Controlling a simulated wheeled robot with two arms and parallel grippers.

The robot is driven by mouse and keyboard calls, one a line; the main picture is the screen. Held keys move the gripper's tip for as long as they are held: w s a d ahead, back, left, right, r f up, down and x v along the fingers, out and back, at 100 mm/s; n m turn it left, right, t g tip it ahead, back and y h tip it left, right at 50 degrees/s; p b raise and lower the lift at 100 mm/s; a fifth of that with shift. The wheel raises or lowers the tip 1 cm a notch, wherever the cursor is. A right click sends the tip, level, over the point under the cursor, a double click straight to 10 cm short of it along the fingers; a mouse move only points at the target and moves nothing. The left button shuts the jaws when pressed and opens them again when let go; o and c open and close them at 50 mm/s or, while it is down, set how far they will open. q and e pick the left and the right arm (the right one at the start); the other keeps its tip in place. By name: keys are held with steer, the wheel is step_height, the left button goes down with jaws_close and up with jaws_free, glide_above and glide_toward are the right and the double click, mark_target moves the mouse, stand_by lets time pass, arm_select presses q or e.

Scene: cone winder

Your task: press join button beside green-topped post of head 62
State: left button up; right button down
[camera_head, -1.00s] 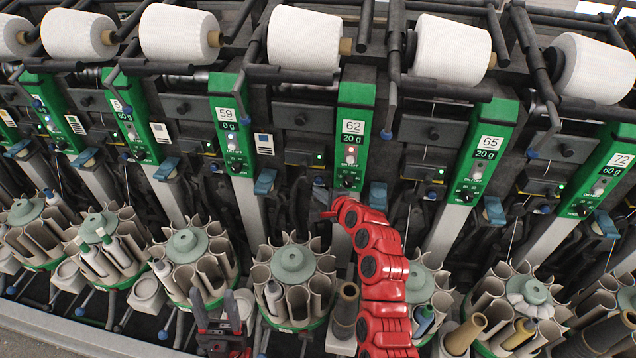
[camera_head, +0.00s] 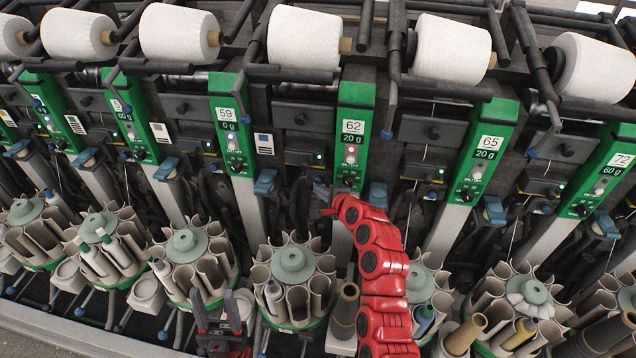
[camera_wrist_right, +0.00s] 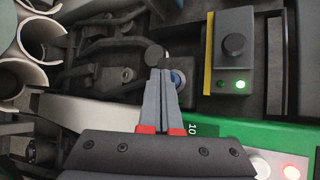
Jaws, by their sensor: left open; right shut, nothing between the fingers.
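The green-topped post (camera_head: 352,130) of head 62 stands right of centre in the head view. Its green part also runs along the lower wrist view (camera_wrist_right: 240,133), with a white button and red light on it. My right gripper (camera_head: 320,194) is low and left of this post. In the wrist view its narrow fingers (camera_wrist_right: 163,76) are shut and empty. My left gripper (camera_head: 216,312) is open and empty, low in the head view, far from the post.
A box with a black knob and green light (camera_wrist_right: 233,45) sits beside the post. Posts 59 (camera_head: 232,125) and 65 (camera_head: 485,150) flank it. Round bobbin magazines (camera_head: 292,270) stand below; white cones (camera_head: 305,38) hang above. Dark linkages surround the fingertips.

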steer(key=shift+w+d, duration=0.15)
steer(key=shift+w, duration=0.35)
stand_by(0.4)
steer(key=shift+s, duration=0.1)
steer(key=shift+s+a+p, duration=0.2)
steer(key=shift+s+p, duration=0.15)
steer(key=shift+s, duration=0.45)
steer(key=shift+s, duration=0.1)
steer(key=s+p, duration=0.1)
steer(key=s, duration=0.1)
steer(key=s+a+p, duration=0.1)
steer(key=s, duration=0.1)
steer(key=shift+s, duration=0.35)
